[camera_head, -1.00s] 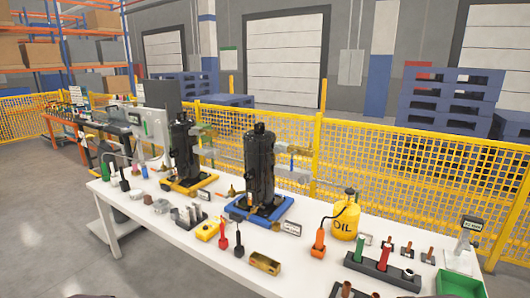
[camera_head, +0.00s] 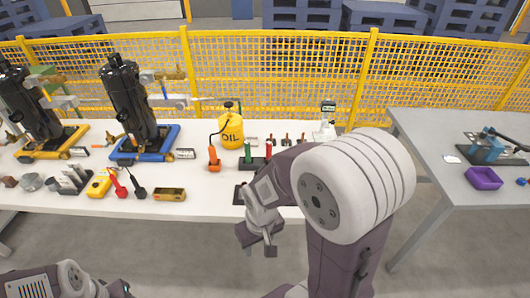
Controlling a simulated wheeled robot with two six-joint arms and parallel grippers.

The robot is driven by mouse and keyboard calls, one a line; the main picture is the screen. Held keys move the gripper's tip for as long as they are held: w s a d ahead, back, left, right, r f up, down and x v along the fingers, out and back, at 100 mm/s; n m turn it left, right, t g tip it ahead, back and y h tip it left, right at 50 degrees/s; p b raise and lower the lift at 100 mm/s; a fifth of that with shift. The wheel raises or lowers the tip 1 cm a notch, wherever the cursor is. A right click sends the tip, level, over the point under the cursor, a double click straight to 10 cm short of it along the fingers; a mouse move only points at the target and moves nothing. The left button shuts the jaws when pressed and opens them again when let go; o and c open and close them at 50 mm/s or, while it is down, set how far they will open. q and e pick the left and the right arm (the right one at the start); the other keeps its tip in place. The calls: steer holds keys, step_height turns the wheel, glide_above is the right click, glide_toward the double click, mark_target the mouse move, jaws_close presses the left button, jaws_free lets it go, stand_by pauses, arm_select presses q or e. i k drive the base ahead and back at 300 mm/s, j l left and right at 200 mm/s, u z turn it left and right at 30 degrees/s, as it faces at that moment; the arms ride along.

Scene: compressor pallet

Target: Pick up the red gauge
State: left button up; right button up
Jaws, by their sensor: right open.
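A small red tool (camera_head: 117,184) with a narrow stem, possibly the red gauge, is on the white table beside a yellow meter (camera_head: 100,184). A red upright cylinder (camera_head: 269,150) also stands in a dark tray further right; I cannot tell for sure which is the gauge. My right gripper (camera_head: 258,244) is open and empty, pointing down at the table's front edge, to the right of the red tool and apart from it. My right arm hides part of the table's right end. My left arm shows at the bottom left; its gripper is out of view.
A black tool (camera_head: 136,186) and a brass box (camera_head: 170,195) lie near the red tool. Two black compressors (camera_head: 130,95) stand behind. A yellow oil can (camera_head: 231,130) and an orange tool (camera_head: 214,158) stand mid-table. Another table (camera_head: 430,150) is at right.

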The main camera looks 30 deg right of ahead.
mark_target(268, 144)
steer(key=l+z, duration=0.1)
steer(key=z, duration=0.6)
steer(key=i+z, duration=0.1)
steer(key=z, duration=0.25)
steer(key=l, duration=0.05)
